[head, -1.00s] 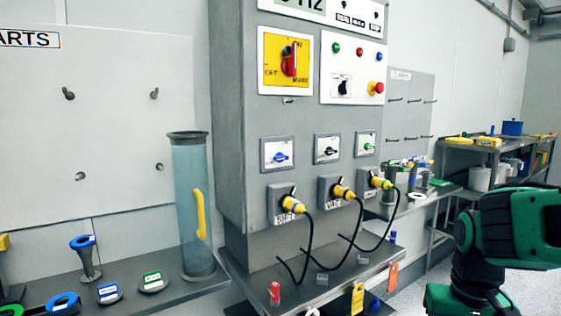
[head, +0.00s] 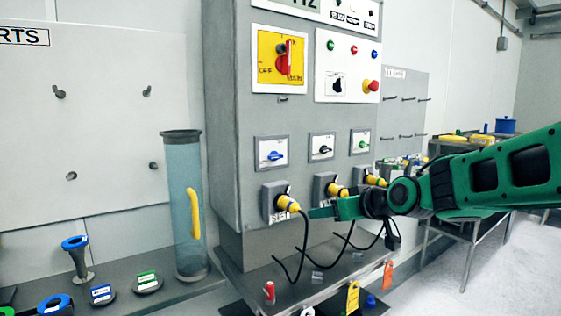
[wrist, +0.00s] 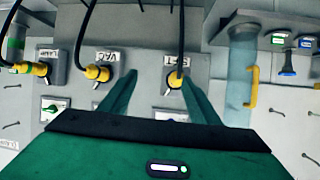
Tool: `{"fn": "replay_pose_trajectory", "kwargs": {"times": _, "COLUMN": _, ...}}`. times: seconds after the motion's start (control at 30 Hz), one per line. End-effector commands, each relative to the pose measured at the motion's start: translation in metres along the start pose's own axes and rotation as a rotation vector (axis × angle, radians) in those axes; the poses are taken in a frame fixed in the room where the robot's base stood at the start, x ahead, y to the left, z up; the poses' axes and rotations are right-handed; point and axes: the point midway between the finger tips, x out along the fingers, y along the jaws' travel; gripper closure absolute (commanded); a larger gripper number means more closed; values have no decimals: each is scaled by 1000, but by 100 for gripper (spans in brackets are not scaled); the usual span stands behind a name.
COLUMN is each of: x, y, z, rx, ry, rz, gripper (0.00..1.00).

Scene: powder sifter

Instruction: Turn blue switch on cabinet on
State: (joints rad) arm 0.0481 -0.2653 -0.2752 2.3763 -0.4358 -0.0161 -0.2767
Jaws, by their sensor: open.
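The blue switch (head: 275,155) is a blue rotary handle on a white plate, leftmost in a row of three on the grey cabinet (head: 233,120). Its handle looks roughly horizontal. My gripper (head: 318,212) is in front of the cabinet, below and right of the blue switch, near the plugs' height and apart from the switch. In the wrist view my gripper (wrist: 158,78) is open and empty, with the leftmost plug's yellow connector (wrist: 174,79) seen between the fingers. The wrist view is upside down, and my gripper body hides most of that switch.
Black (head: 320,149) and green (head: 361,144) switches sit right of the blue one. Yellow plugs with hanging black cables (head: 305,245) are below. A red main switch (head: 283,60) is above. A clear tube with a yellow handle (head: 184,205) stands left.

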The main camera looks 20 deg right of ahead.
Motion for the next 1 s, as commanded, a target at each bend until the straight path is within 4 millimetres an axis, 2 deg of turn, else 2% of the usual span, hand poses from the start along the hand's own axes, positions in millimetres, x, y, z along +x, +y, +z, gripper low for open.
{"fn": "replay_pose_trajectory", "kwargs": {"times": 0.03, "x": 8, "y": -10, "z": -25, "rx": -22, "ry": 82, "rz": -27, "gripper": 43}}
{"fn": "replay_pose_trajectory", "kwargs": {"times": 0.1, "x": 13, "y": -22, "z": -58, "rx": -45, "ry": 195, "rz": -59, "gripper": 43}}
{"fn": "replay_pose_trajectory", "kwargs": {"times": 0.2, "x": 14, "y": -35, "z": -95, "rx": -62, "ry": 323, "rz": -89, "gripper": 43}}
{"fn": "replay_pose_trajectory", "kwargs": {"times": 0.3, "x": 12, "y": -42, "z": -117, "rx": -67, "ry": 404, "rz": -104, "gripper": 43}}
{"fn": "replay_pose_trajectory", "kwargs": {"times": 0.43, "x": 12, "y": -45, "z": -131, "rx": -70, "ry": 451, "rz": -111, "gripper": 43}}
{"fn": "replay_pose_trajectory", "kwargs": {"times": 0.57, "x": 22, "y": -47, "z": -136, "rx": -69, "ry": 454, "rz": -112, "gripper": 43}}
{"fn": "replay_pose_trajectory", "kwargs": {"times": 1.0, "x": 86, "y": -55, "z": -167, "rx": -70, "ry": 452, "rz": -111, "gripper": 43}}
